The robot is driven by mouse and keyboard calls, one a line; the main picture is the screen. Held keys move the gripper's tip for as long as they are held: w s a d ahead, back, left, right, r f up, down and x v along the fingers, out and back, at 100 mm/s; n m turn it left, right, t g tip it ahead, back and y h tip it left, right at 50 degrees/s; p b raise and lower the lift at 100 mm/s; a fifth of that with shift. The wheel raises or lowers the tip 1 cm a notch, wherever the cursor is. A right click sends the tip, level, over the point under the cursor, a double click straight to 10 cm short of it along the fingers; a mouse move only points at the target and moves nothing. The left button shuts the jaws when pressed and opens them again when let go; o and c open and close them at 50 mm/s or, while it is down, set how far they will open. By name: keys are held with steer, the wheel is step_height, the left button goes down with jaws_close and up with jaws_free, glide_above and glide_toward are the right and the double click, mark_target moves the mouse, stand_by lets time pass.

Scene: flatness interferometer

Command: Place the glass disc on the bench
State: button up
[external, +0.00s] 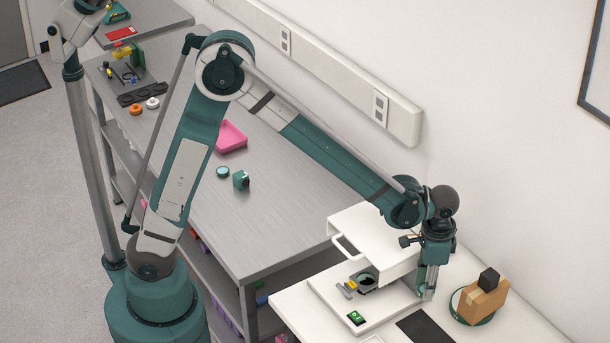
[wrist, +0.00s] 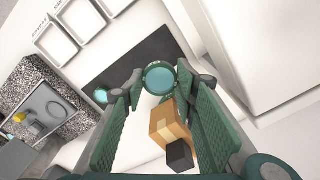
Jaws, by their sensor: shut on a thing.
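My gripper (external: 428,290) is low over the white table at the right, beside the white instrument (external: 385,312). In the wrist view its green ridged fingers (wrist: 161,84) are shut on the round glass disc (wrist: 160,78), a pale teal disc with a dark rim held between the fingertips. In the external view I cannot make out the disc clearly. The grey metal bench (external: 270,205) runs along the wall, left of the white table. The instrument has a raised white cover with a handle (external: 345,246) and a dark round opening (external: 367,281).
A cardboard box (external: 478,303) with a black cube (external: 489,279) on top stands close right of my gripper. A dark mat (external: 427,328) lies in front. The bench holds a pink tray (external: 231,136), teal round piece (external: 222,172) and teal block (external: 240,180); its near end is clear.

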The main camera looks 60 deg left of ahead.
glide_above(423, 332)
step_height(423, 332, down, 7)
steer(key=shift+w+f, duration=0.1)
steer(key=shift+f, duration=0.05)
stand_by(0.5)
steer(key=shift+f+b, duration=1.1)
steer(key=shift+f, duration=2.15)
steer(key=shift+f+b, duration=0.35)
steer(key=shift+f, duration=0.05)
steer(key=o, duration=1)
steer(key=shift+o, duration=0.2)
steer(key=shift+r, duration=0.2)
steer(key=shift+a+r, duration=0.1)
steer(key=shift+r, duration=5.75)
